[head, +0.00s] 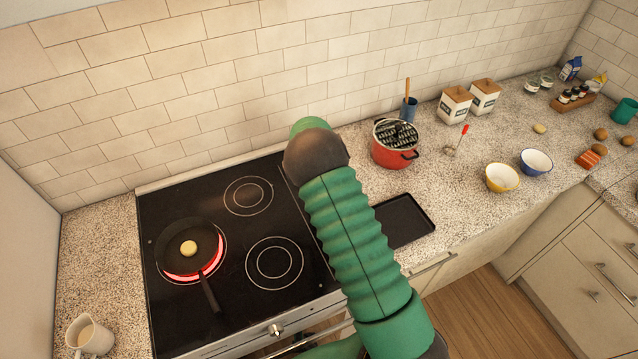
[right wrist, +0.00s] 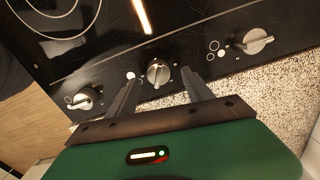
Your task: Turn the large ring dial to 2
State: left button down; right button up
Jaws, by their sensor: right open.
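The black glass cooktop (head: 240,225) has a front strip with silver dials. In the right wrist view there are three of them: a left dial (right wrist: 80,99), a middle dial (right wrist: 158,72) and a right dial (right wrist: 255,40). Small ring marks sit beside the dials; their numbers are too small to read. My right gripper (right wrist: 160,77) is open, its two fingers on either side of the middle dial; I cannot tell whether they touch it. One dial (head: 277,330) shows in the head view, where my right arm hides part of the cooktop. My left gripper is not in view.
A frying pan (head: 176,238) with a pale round piece of food sits on the glowing front left burner. A red pot (head: 390,155) and a black tray (head: 403,218) stand right of the cooktop. A white jug (head: 92,338) is at the lower left.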

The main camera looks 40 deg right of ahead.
notch_tip(320, 180, up, 14)
jog(key=b, duration=0.1)
jog(key=shift+f, duration=0.2)
jog(key=shift+w, duration=0.1)
jog(key=s+a+f+n+t+b, duration=0.1)
jog(key=s+a+f+n, duration=0.2)
jog(key=s+a+n, duration=0.4)
jog(key=s+a+f+n+t+b, duration=0.1)
jog(key=s+a+f+n, duration=0.2)
jog(key=s+a+n, duration=0.5)
jog(key=a+n, duration=0.7)
jog(key=n, duration=0.1)
jog(key=shift+s+a+t, duration=0.3)
jog(key=shift+s+a, duration=0.1)
jog(key=shift+a, duration=0.05)
jog(key=shift+a, duration=0.15)
jog(key=shift+d, duration=0.2)
